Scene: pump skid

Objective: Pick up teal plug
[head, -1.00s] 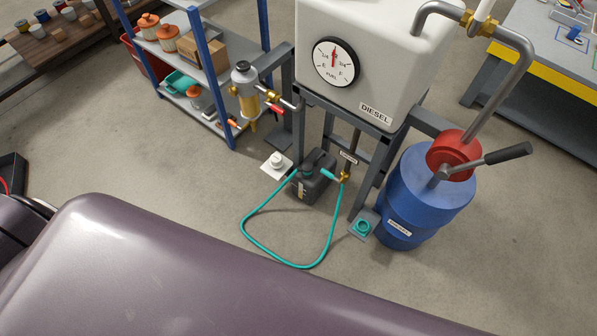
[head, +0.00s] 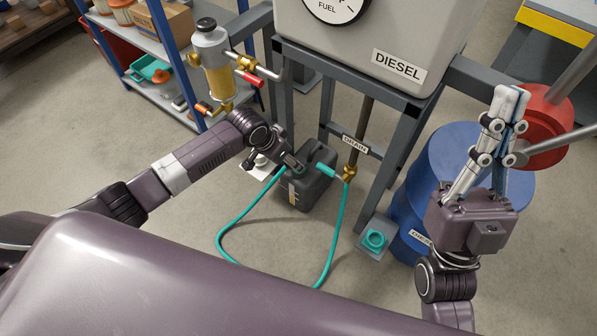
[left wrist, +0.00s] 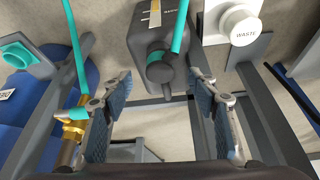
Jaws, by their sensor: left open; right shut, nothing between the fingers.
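A dark cap with a teal band, which looks like the teal plug (left wrist: 157,56), sits on top of the dark grey can (left wrist: 140,28) in the left wrist view. The teal hose (head: 229,215) runs up to this top and loops over to the brass drain valve (head: 349,173). My left gripper (left wrist: 160,82) is open, its fingers on both sides of the cap's line, apparently not touching it. My right gripper (head: 511,95) is shut and empty, pointing up at the right.
A teal ring socket (head: 374,239) stands on a grey plate near the blue drum (head: 436,165). A white WASTE socket (left wrist: 240,24) is beside the can. The grey tank frame (head: 396,150) stands close behind.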

